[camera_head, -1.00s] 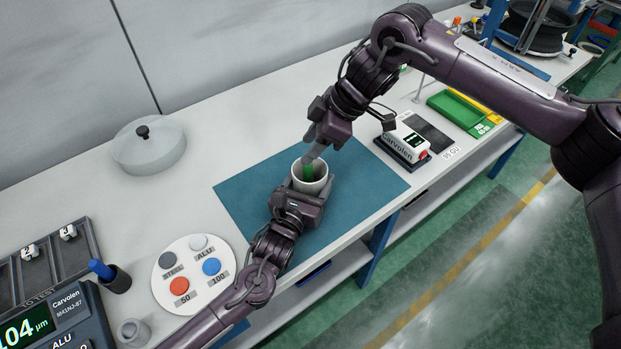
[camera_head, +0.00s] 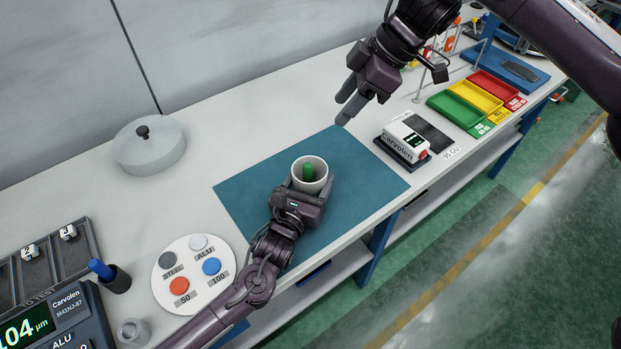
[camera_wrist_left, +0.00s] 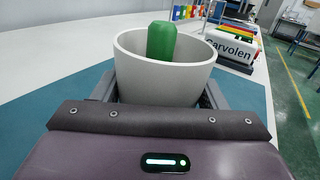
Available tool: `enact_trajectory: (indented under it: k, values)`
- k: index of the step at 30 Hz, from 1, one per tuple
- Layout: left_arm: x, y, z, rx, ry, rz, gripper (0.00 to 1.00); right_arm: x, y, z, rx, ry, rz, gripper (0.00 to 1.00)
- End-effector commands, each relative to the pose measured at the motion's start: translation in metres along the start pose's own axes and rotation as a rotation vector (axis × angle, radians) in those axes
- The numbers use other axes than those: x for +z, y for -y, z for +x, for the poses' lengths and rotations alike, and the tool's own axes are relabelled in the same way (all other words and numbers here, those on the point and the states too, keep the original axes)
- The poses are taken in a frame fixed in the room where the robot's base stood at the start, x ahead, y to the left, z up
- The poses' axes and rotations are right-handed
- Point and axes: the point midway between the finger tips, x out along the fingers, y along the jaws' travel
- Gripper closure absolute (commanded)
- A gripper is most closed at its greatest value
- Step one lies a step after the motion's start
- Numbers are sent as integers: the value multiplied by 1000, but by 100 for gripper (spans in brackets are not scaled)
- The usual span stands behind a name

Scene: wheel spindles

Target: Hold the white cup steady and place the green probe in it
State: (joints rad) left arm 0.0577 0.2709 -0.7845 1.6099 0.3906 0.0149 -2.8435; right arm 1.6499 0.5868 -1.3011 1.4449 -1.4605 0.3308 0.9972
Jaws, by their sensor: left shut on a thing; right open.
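The white cup (camera_head: 323,162) stands upright on the teal mat (camera_head: 250,190). My left gripper (camera_head: 308,186) is shut on the cup from its near side. The cup also shows in the left wrist view (camera_wrist_left: 168,78), between the fingers. The green probe (camera_head: 308,172) stands inside the cup, its top above the rim in the left wrist view (camera_wrist_left: 161,40); its lower part is hidden by the cup wall. My right gripper (camera_head: 348,104) is open and empty, up and to the right of the cup, apart from it.
A Carvolen device (camera_head: 405,142) stands right of the mat, with green, yellow and red trays (camera_head: 455,108) beyond. A round plate with coloured discs (camera_head: 193,272) lies left of the mat. A blue probe (camera_head: 101,269) stands in a dark cup. A lidded dish (camera_head: 148,148) sits at the back.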

Motion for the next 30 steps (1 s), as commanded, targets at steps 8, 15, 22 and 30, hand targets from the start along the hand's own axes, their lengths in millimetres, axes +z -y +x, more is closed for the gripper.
enact_trajectory:
  k: [8, 15, 22, 30]
  values:
    - [0, 0, 0, 0, -1, 0, 18, 0, 0, 0, 0, 0, 0, 55]
    - [0, 0, 0, 0, 0, 0, 8, 0, 0, 0, 0, 0, 0, 55]
    - [-1, 0, -10, 0, -1, 1, 8, 0, 0, 0, 0, 0, 0, 55]
    - [-2, 0, -64, -2, -5, 0, 8, 0, 0, 0, 0, 0, 0, 55]
